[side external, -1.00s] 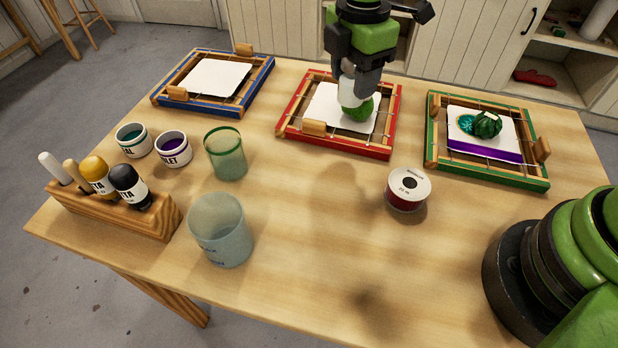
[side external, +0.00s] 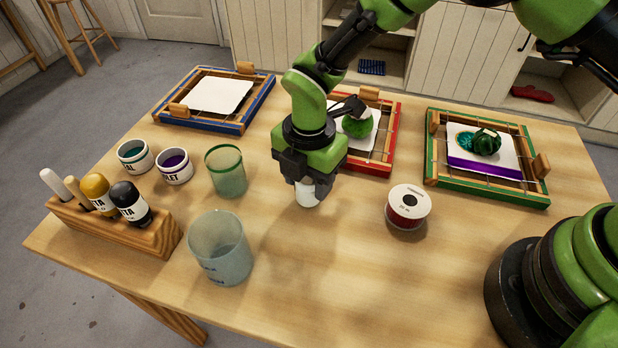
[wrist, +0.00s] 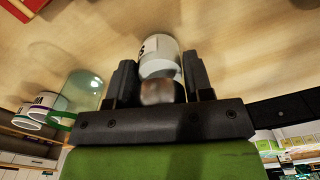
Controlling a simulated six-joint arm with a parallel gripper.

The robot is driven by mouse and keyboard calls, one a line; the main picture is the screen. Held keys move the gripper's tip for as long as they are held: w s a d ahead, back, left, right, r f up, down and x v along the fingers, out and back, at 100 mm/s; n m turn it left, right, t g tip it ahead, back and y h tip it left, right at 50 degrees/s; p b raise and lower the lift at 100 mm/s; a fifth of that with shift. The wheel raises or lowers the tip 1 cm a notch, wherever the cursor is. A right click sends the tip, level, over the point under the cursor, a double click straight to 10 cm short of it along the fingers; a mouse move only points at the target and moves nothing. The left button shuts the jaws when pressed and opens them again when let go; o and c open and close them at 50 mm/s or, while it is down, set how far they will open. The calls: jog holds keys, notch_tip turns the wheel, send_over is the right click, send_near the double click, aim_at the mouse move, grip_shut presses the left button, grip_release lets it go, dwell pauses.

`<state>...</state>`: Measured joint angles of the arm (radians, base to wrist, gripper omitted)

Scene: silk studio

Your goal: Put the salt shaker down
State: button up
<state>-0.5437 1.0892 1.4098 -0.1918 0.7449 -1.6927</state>
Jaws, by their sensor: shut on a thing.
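The salt shaker (side external: 308,193) is in my gripper (side external: 309,178). In the side view, its white end shows below the jaws, over bare table in front of the red frame. I cannot tell whether it touches the wood. In the wrist view, the white shaker body (wrist: 160,47) with dark lettering and its shiny metal cap (wrist: 162,91) sit between the two dark fingers of my gripper (wrist: 160,72). My jaws are shut on it. The rest of the shaker is hidden by the jaws in the side view.
A green-rimmed glass (side external: 227,172) stands left of my gripper, and a clear tumbler (side external: 221,250) at front left. A ribbon spool (side external: 407,208) stands to the right. The red frame (side external: 390,140) with a green ball (side external: 357,125) is behind. The table in front is clear.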

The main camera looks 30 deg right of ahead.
jog(key=shift+f, duration=0.3)
jog(key=shift+f, duration=0.15)
jog(key=o, duration=1)
